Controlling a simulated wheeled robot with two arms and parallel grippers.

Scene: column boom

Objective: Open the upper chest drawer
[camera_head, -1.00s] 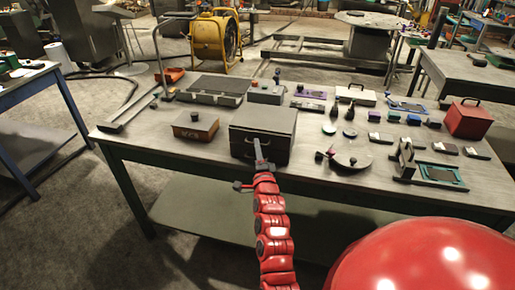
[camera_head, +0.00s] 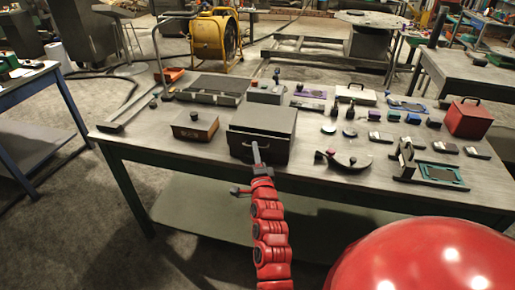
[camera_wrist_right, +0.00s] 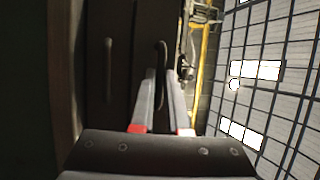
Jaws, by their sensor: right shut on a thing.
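The dark grey chest (camera_head: 265,117) stands near the front middle of the workbench. Its upper drawer (camera_head: 277,143) sticks out a little toward me, below the chest's top. My right gripper (camera_head: 256,150) reaches it from the front and is shut on the upper drawer's handle (camera_head: 246,149). In the right wrist view this dark handle (camera_wrist_right: 160,50) runs between the two grey fingers (camera_wrist_right: 161,100). The other drawer's handle (camera_wrist_right: 108,70) shows beside it, free. My left gripper is not in view.
A brown wooden box (camera_head: 195,126) stands left of the chest. A curved piece with knobs (camera_head: 343,159) lies close on the right, with a green-edged fixture (camera_head: 432,172) farther right. The floor in front of the workbench (camera_head: 330,185) looks clear.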

